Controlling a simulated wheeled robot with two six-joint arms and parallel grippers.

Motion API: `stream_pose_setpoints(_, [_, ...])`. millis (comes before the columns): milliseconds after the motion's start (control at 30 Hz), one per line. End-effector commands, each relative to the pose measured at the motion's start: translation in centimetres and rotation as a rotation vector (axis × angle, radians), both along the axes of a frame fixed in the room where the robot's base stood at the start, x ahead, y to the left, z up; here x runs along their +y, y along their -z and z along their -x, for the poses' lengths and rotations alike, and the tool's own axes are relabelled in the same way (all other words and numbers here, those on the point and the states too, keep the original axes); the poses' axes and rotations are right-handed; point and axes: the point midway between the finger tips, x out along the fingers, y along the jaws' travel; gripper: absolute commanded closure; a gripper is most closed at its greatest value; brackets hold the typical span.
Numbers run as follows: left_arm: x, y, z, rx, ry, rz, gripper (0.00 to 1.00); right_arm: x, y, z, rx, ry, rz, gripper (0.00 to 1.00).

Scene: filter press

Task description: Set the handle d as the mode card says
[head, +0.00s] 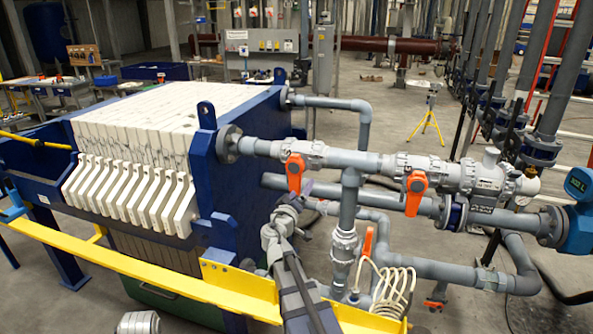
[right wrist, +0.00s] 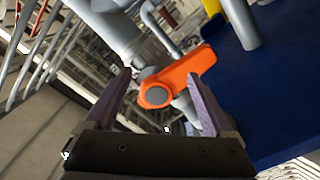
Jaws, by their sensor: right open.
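Several orange valve handles show on the grey pipework in the head view. One handle (head: 295,174) hangs down from the upper pipe at the left, and another handle (head: 416,191) hangs down further right. A third handle (head: 367,243) stands upright on the lower pipe. I cannot read any letter, so I cannot tell which is d. My right gripper (head: 300,193) is open, close to the left hanging handle. In the right wrist view an orange handle (right wrist: 178,80) shows between and beyond my two fingers, with no visible grip. I cannot identify the mode card.
The blue filter press frame (head: 204,165) with white plates stands at the left. A yellow rail (head: 140,272) runs along the front. A coiled cream hose (head: 393,290) is low beside the pipes. A blue meter (head: 578,215) is at the far right.

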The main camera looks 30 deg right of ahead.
Motion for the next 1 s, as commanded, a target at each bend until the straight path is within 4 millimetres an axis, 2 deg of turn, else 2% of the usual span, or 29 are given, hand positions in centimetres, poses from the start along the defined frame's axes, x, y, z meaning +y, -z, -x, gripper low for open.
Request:
stream_pose_setpoints(533, [0.0,1.9,0.0,0.0,-0.001,0.0,0.5,2.8,1.9,-3.4,-0.589,-0.002,-0.504,0.11])
stream_pose_setpoints(600, [0.0,1.6,0.0,0.0,-0.001,0.0,0.5,0.9,1.6,-4.8,-0.58,0.004,-0.494,0.11])
stream_pose_setpoints(700, [0.0,1.6,0.0,0.0,-0.001,0.0,0.5,-0.5,1.6,-6.0,-0.579,0.002,-0.494,0.11])
stream_pose_setpoints(1000, [0.0,1.6,0.0,0.0,-0.001,0.0,0.5,-2.9,1.6,-7.8,-0.577,0.001,-0.492,0.11])
